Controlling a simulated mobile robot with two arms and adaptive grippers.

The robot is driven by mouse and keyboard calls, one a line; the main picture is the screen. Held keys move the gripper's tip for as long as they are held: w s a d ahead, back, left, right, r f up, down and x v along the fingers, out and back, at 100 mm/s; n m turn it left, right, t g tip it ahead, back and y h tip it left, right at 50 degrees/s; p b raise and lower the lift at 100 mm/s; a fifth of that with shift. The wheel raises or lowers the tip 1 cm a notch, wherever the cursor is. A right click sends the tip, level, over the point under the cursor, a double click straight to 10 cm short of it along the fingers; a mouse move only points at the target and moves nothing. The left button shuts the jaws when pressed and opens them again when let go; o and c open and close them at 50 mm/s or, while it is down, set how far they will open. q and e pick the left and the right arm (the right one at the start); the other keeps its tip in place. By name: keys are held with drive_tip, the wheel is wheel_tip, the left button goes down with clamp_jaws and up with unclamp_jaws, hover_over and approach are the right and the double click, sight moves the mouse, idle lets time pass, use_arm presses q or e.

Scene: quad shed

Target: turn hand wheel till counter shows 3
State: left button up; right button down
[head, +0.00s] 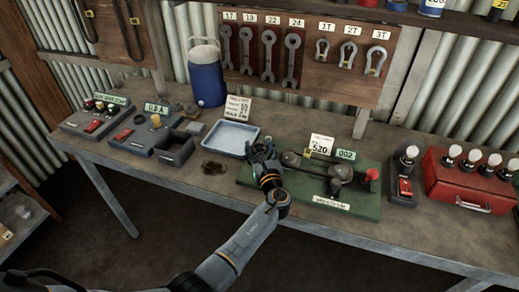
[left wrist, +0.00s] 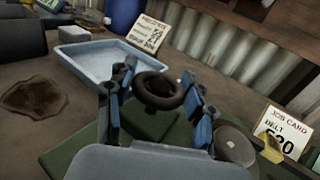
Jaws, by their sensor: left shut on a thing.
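The dark hand wheel (left wrist: 160,90) sits between the fingers of my left gripper (left wrist: 157,105) in the left wrist view. In the head view my left gripper (head: 262,152) is over the left end of the green base (head: 365,202), shut on the wheel and mostly hiding it. The counter (head: 346,154), a small green plate behind the middle of the base, reads 002. A job card (head: 320,146) beside it reads BELT 520; it also shows in the left wrist view (left wrist: 280,134). My right gripper is out of view.
A pale blue tray (head: 231,138) lies just left of the green base, with a dark stain (head: 213,168) before it. A red-knobbed lever (head: 372,174) stands on the base's right side. A red box (head: 470,180) stands farther right.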

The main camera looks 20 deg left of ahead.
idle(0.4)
use_arm(q)
drive_tip(key=o, duration=1.2)
drive_tip(key=shift+s+d, duration=0.15)
drive_tip(key=shift+s, duration=0.1)
drive_tip(key=v, duration=1.1)
drive_tip(key=shift+s+d, duration=0.15)
drive_tip(key=shift+d, duration=0.05)
